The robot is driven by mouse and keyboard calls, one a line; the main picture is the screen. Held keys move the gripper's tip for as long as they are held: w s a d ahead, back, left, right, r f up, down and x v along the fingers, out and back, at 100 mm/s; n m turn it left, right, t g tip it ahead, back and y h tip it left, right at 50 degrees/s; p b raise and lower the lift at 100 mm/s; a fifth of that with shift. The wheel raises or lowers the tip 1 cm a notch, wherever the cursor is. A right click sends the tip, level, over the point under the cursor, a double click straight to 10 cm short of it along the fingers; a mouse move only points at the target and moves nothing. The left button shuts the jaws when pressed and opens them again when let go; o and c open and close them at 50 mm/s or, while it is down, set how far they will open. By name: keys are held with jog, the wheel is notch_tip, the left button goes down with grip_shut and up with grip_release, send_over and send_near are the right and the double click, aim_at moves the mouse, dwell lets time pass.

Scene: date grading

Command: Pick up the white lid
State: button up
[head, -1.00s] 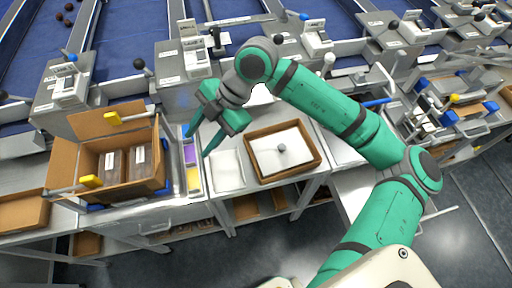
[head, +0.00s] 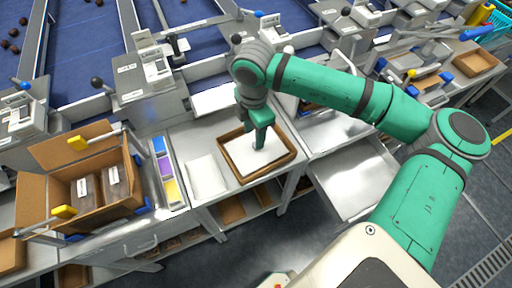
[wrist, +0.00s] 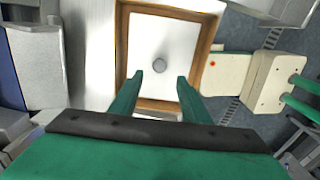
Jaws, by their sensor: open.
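The white lid (head: 241,158) is a flat white panel lying inside a brown open tray (head: 244,181) on the metal bench. In the wrist view the lid (wrist: 186,35) shows a small round grey knob (wrist: 158,58) at its middle. My gripper (head: 259,147) points down over the tray and hides the knob in the head view. In the wrist view my gripper (wrist: 160,76) is open and empty, its two fingertips apart on either side below the knob. I cannot tell the exact height of the fingertips above the lid.
A white pad (head: 207,177) lies left of the tray. Beyond it is a strip of coloured compartments (head: 171,191), then an open cardboard box (head: 62,173) with dark packs. Grey machines stand behind the tray; a bare metal surface (head: 350,185) is at the right.

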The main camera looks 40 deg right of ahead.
jog(key=shift+d+f, duration=0.2)
jog(key=shift+f, duration=1.15)
jog(key=shift+d+f, duration=0.15)
jog(key=shift+f, duration=1.2)
grip_shut()
